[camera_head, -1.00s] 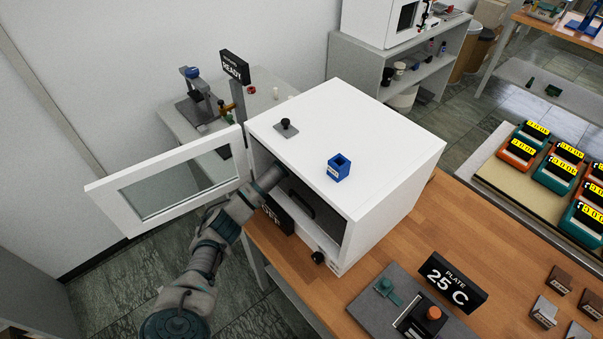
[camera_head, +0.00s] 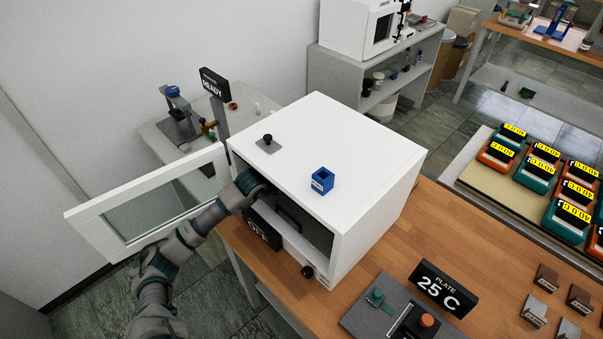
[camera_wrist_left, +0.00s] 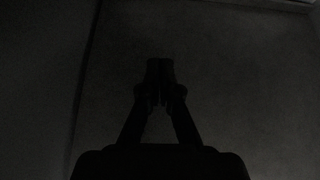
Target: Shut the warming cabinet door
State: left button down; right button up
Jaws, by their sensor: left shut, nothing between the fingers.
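The warming cabinet (camera_head: 375,190) is a white box on the wooden bench, its front opening facing the lower left. Its white-framed glass door (camera_head: 95,215) stands wide open, swung out to the left. My left arm passes in front of the door, and its wrist end is at the cabinet opening near the hinge side. The left gripper is hidden there in the head view. In the dark left wrist view, the left gripper (camera_wrist_left: 160,68) has its fingertips together with nothing between them, in front of a plain dark surface. My right gripper is not in view.
A black "OFF" sign (camera_head: 264,229) stands before the cabinet opening. A blue block (camera_head: 322,181) and a black-knobbed plate (camera_head: 268,146) sit on the cabinet's top. A plate device (camera_head: 395,315) with a "25 C" sign (camera_head: 447,287) is in front. Floor shows below the door.

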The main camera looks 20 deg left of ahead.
aim_at(85, 217)
jog(key=k+j, duration=0.25)
jog(key=k, duration=0.2)
jog(key=k+j, duration=0.25)
jog(key=k, duration=0.25)
